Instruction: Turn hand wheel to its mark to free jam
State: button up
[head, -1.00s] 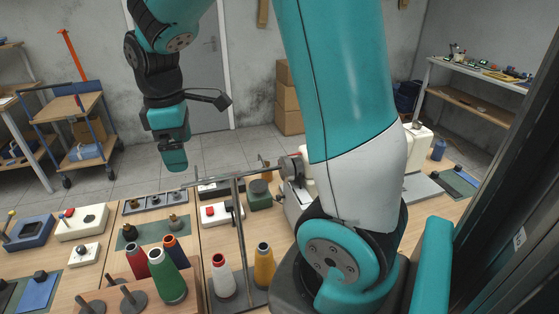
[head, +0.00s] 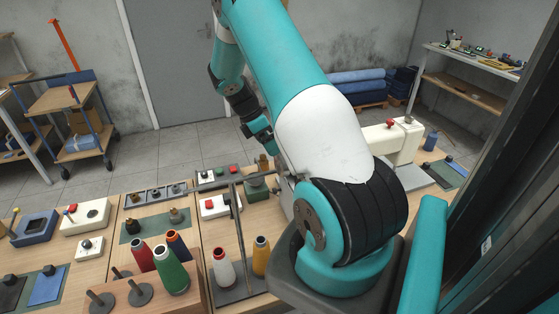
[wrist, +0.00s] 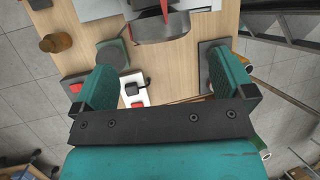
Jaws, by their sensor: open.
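The cream sewing machine (head: 402,143) stands on the bench behind my arm in the head view. Its hand-wheel end is hidden there by my arm. In the wrist view a dark, curved wheel rim (wrist: 161,30) shows at the top middle, with a dark red part above it; I take this as the hand wheel. My gripper (wrist: 160,60) is open and empty, its two teal fingers wide apart. The wheel lies beyond the fingertips, roughly centred between them, and looks apart from them. In the head view my gripper (head: 262,138) is partly hidden by my arm.
A white box with a red button (head: 213,207) and a green block (head: 257,188) stand near my gripper. A thread stand (head: 238,225) with cones, including a white cone (head: 223,268) and a yellow cone (head: 261,256), is in front. A trolley (head: 70,110) stands far left.

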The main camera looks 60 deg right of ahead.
aim_at(276, 158)
jog(key=p+x, duration=0.2)
jog(key=x, duration=0.6)
jog(key=shift+s+f, duration=0.1)
jog(key=shift+f, duration=0.05)
jog(key=shift+c, duration=0.2)
jog(key=c, duration=0.7)
